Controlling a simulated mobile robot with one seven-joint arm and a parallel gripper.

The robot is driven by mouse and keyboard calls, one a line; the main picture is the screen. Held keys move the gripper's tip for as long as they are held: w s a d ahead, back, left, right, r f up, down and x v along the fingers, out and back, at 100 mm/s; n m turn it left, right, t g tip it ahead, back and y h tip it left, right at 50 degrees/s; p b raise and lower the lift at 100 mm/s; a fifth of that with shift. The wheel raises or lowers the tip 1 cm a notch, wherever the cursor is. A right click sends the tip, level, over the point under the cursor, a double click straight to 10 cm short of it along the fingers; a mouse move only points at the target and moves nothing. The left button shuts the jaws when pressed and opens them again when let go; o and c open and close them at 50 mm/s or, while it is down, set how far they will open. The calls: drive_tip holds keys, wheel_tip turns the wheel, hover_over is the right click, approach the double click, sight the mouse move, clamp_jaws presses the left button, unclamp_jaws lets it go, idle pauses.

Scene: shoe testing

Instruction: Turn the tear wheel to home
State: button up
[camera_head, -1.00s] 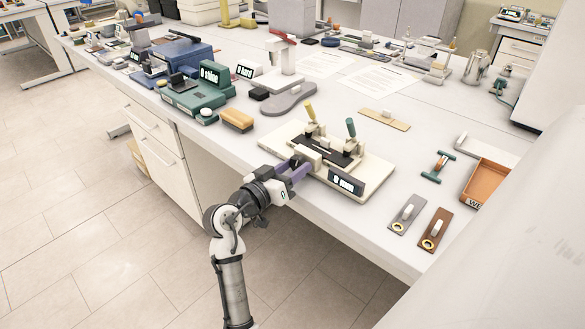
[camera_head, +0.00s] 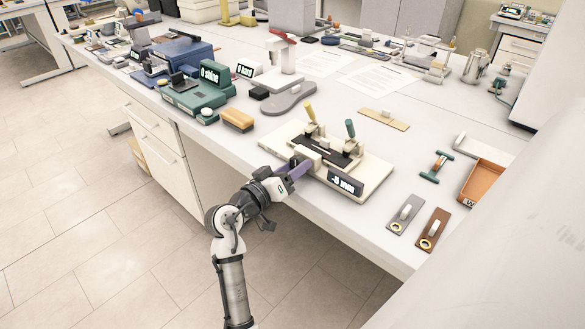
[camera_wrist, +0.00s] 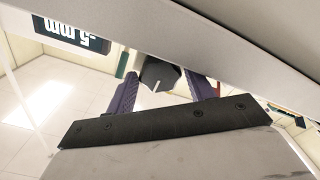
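The tear wheel (camera_wrist: 158,76) is a dark faceted knob with a white mark on the front side of a cream tester (camera_head: 378,193). In the wrist view it lies between the purple fingers of my gripper (camera_wrist: 161,78). The fingers are closed in on it from both sides; contact is hard to see exactly. In the head view my gripper (camera_head: 297,168) reaches the tester's front edge and the wheel is hidden. The tester's display (camera_head: 346,183) reads about -5 mm; it also shows upside down in the wrist view (camera_wrist: 70,33). A yellow (camera_head: 309,112) and a green lever (camera_head: 350,128) stand on top.
A yellow-brown brush (camera_head: 238,120) and a grey sole-shaped stand (camera_head: 290,98) are left of and behind the tester. A grey plate (camera_head: 405,214), a brown plate (camera_head: 435,229) and an orange tray (camera_head: 486,182) lie right. The floor before the table is clear.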

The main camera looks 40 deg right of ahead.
drive_tip(key=shift+o, duration=1.1)
drive_tip(key=shift+f, duration=0.1)
drive_tip(key=m+b, duration=0.2)
drive_tip(key=m, duration=0.1)
drive_tip(key=s+a+b, duration=0.2)
drive_tip(key=a+b, duration=0.2)
drive_tip(key=a, duration=1)
drive_tip(key=w+a+r+n+t+y+p, duration=0.1)
drive_tip(key=w+a+r+t+y, duration=0.3)
drive_tip(key=w+a+t, duration=0.7)
drive_tip(key=shift+a+r+n+t+y, duration=0.4)
drive_tip(key=shift+a+r+n+t, duration=0.3)
drive_tip(key=shift+a+r, duration=0.75)
drive_tip(key=shift+w+a+f, duration=0.1)
drive_tip(key=shift+a+f, duration=0.15)
